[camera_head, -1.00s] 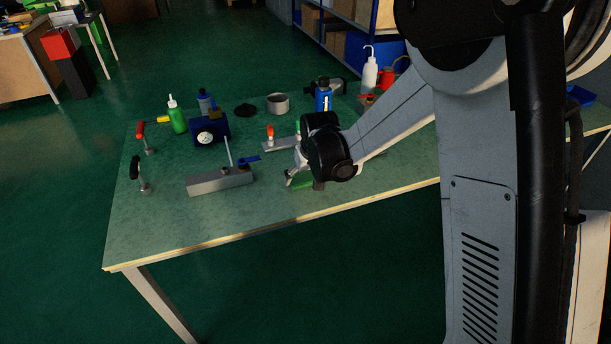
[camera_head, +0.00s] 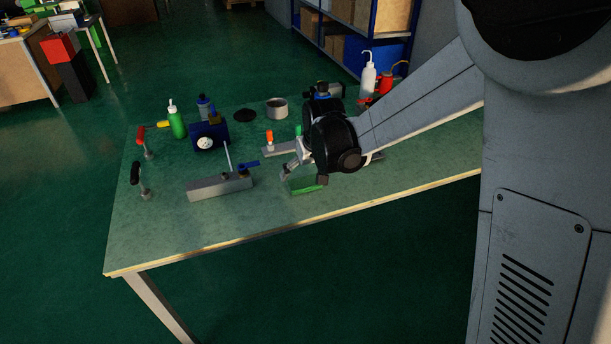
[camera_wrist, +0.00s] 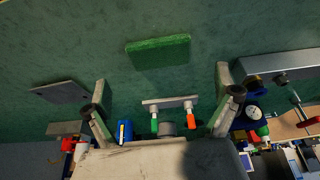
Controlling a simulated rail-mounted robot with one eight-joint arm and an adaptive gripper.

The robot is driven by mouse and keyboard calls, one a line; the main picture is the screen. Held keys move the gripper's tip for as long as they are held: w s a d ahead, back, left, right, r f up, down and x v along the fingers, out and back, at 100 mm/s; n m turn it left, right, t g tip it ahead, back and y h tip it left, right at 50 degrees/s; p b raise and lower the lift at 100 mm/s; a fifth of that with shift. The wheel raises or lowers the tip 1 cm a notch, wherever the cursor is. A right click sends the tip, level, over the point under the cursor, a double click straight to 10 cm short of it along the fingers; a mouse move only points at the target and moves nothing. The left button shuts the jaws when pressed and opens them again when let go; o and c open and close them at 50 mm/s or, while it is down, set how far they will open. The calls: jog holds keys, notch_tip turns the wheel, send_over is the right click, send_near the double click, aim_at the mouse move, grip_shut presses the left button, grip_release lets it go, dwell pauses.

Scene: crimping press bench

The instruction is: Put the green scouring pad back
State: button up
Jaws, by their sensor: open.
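The green scouring pad (camera_head: 308,187) lies flat on the bench near its front edge. In the wrist view the pad (camera_wrist: 158,52) is fully visible, a plain green rectangle with bare bench around it. My gripper (camera_head: 304,176) hangs over the bench just by the pad, partly hidden by my wrist. In the wrist view my gripper (camera_wrist: 163,92) has its two fingers wide apart with nothing between them. The pad appears beyond the fingertips, apart from both.
A long grey block with a lever (camera_head: 220,186) stands left of the pad. A small fixture with orange and green handles (camera_wrist: 171,103) and a flat grey plate (camera_wrist: 62,92) are nearby. Bottles, a gauge box (camera_head: 209,137) and a tin (camera_head: 277,108) stand farther back.

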jog(key=v, duration=0.5)
jog(key=shift+s+r+p, duration=0.1)
jog(key=shift+r+p, duration=0.25)
jog(key=shift+d, duration=0.1)
jog(key=s+d+r+m, duration=0.1)
jog(key=s+d+r, duration=0.5)
jog(key=s+r, duration=0.1)
jog(key=s+d+r+m+t, duration=0.1)
jog(key=s+d, duration=0.5)
jog(key=s, duration=0.4)
jog(key=s+d+r+m+t+h, duration=0.1)
jog(key=s+d+r+t, duration=0.1)
jog(key=s+d, duration=0.4)
jog(key=s, duration=0.4)
jog(key=shift+s+r+m+h, duration=0.2)
jog(key=shift+s+m+h, duration=0.1)
jog(key=shift+s+m, duration=0.1)
